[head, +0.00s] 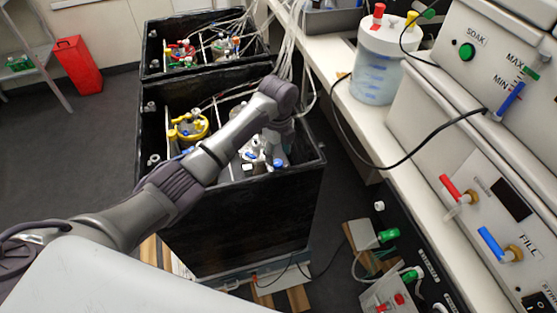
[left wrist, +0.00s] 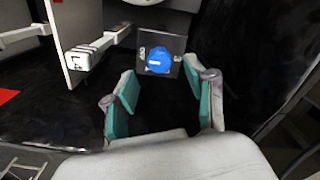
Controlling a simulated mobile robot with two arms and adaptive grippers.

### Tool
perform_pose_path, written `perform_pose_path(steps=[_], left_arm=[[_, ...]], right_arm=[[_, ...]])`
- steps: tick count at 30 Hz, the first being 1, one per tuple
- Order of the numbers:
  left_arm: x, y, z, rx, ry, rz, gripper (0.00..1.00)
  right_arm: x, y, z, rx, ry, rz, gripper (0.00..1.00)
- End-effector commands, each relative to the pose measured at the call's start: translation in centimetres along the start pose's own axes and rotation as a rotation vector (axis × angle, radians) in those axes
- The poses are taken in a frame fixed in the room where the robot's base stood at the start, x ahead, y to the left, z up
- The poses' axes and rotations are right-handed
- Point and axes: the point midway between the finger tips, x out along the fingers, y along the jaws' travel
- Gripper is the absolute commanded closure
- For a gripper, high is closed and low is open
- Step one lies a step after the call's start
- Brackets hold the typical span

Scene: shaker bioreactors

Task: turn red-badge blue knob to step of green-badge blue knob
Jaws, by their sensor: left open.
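A blue knob (left wrist: 159,62) sits on a small dark square plate in the left wrist view, ahead of my fingertips. It also shows in the head view (head: 278,163) at the right inner side of the near black tank (head: 240,215). My left gripper (left wrist: 166,92) is open, with a green-padded finger on either side and nothing between them. In the head view my left gripper (head: 276,148) reaches down into the tank just above the knob. I cannot make out a red or green badge beside the knob, nor its step. My right gripper is not in view.
A yellow-topped vessel (head: 188,127) stands in the near tank. A second black tank (head: 150,50) with coloured fittings lies behind. A white bar (left wrist: 95,48) sticks out left of the knob.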

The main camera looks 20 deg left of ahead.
Motion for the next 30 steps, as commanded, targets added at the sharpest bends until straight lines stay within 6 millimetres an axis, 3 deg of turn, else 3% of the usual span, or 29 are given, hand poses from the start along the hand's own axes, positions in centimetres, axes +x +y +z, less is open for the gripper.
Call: perform_pose_path(steps=[7, 19, 27, 30], left_arm=[[3.5, 0.0, -0.1, 0.0, 0.001, 0.001, 0.45], [4.3, 0.0, 0.0, 0.0, 0.0, -0.001, 0.45], [4.2, 0.0, 0.0, 0.0, 0.0, -0.001, 0.88], [4.2, 0.0, 0.0, 0.0, 0.0, -0.001, 1.0]], right_arm=[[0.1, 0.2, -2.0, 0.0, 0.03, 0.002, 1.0], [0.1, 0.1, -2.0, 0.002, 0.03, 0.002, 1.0], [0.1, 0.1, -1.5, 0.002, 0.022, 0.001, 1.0], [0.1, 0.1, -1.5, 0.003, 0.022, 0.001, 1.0]])
